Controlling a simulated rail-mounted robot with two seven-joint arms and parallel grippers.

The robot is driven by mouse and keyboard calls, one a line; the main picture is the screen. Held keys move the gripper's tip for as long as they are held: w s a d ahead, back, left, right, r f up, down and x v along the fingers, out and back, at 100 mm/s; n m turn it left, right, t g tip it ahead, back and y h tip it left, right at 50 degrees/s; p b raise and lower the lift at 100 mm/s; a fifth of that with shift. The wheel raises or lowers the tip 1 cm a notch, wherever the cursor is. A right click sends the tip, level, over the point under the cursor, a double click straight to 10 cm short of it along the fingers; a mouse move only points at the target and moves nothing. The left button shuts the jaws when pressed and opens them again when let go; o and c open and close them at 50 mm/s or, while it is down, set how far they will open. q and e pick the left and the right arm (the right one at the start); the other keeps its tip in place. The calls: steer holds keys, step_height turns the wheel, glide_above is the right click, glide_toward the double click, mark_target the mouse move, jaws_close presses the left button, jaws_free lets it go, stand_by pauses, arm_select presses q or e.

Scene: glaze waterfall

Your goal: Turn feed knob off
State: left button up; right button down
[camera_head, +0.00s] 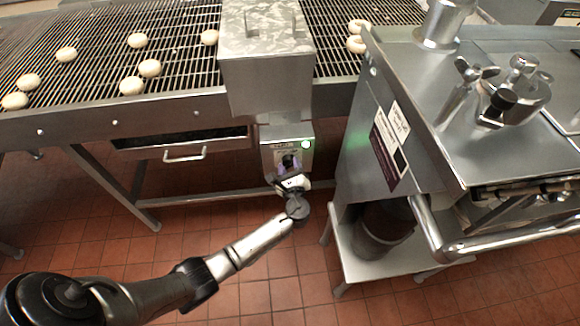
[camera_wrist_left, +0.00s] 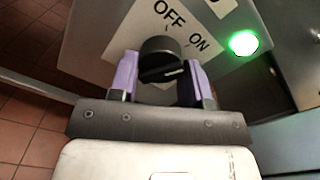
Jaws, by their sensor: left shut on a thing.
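The feed knob (camera_wrist_left: 160,58) is a black round knob with a white pointer mark. It sits on a plate (camera_wrist_left: 205,14) marked OFF and ON, on the grey control box (camera_head: 302,136) under the conveyor's hood. The pointer mark lies toward the right, on the ON side, in the left wrist view. My left gripper (camera_wrist_left: 162,78) has its purple fingers on either side of the knob and is shut on it. In the head view the left gripper (camera_head: 290,172) is at the box's front and largely covers the knob. My right gripper is not in view.
A green light (camera_wrist_left: 243,43) glows beside the plate. Several dough rings lie on the wire conveyor (camera_head: 180,30) behind. A steel machine (camera_head: 375,100) stands close on the right, with a dark bucket (camera_head: 383,232) on its low shelf. A drawer handle (camera_head: 185,157) is left of the box.

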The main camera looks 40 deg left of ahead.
arm_select(q)
steer(key=n+b, duration=0.6)
steer(key=n, duration=0.5)
steer(key=shift+d+r, duration=0.1)
steer(key=shift+n, duration=0.3)
stand_by(0.4)
steer(key=o, duration=0.9)
